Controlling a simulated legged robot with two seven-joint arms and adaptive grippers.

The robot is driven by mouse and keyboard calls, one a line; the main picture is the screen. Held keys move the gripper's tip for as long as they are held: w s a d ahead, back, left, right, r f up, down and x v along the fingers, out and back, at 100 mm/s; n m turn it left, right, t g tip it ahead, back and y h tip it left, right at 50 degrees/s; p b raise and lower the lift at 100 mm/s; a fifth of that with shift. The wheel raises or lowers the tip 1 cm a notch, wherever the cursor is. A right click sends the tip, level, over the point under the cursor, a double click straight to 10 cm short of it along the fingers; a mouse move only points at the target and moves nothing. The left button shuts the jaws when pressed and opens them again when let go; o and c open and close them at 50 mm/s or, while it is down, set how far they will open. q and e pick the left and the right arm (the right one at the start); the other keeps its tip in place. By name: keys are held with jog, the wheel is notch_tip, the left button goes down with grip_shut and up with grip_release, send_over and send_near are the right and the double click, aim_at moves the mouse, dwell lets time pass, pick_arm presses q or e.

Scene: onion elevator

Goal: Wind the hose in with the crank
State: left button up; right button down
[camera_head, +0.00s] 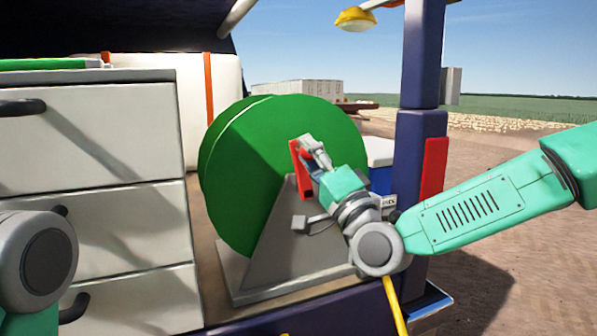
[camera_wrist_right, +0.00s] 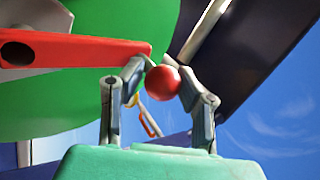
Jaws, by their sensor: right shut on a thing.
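The green hose reel (camera_head: 240,165) stands on a grey bracket (camera_head: 285,235). The red crank (camera_head: 297,160) is on the reel's near face; its arm also shows in the right wrist view (camera_wrist_right: 75,50), ending in a round red knob (camera_wrist_right: 163,83). My right gripper (camera_head: 314,150) is at the crank, its fingers closed around the knob. The knob is mostly hidden by the gripper in the head view. The yellow hose (camera_head: 394,303) hangs down below the right wrist, over the dark blue edge. My left gripper is out of view; only a joint of my left arm shows at left.
A white drawer cabinet (camera_head: 90,135) with dark handles stands left of the reel. A dark blue post (camera_head: 422,160) with a red strip (camera_head: 432,168) rises to the right, close to my right forearm. A yellow lamp (camera_head: 355,19) hangs above. Open dirt ground lies at right.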

jog(key=w+d+m+t+h+b, duration=0.2)
jog(key=d+m+h+b, duration=0.3)
jog(key=m+h, duration=0.7)
jog(key=shift+w+d+f+m+t+b, duration=0.25)
jog(key=shift+d+m+t, duration=0.25)
jog(key=shift+d+m, duration=1.5)
jog(key=shift+a+m, duration=0.55)
jog(key=shift+m, duration=0.15)
jog(key=c, duration=1.2)
grip_release()
jog(key=shift+w+f, duration=0.15)
jog(key=shift+f, duration=0.15)
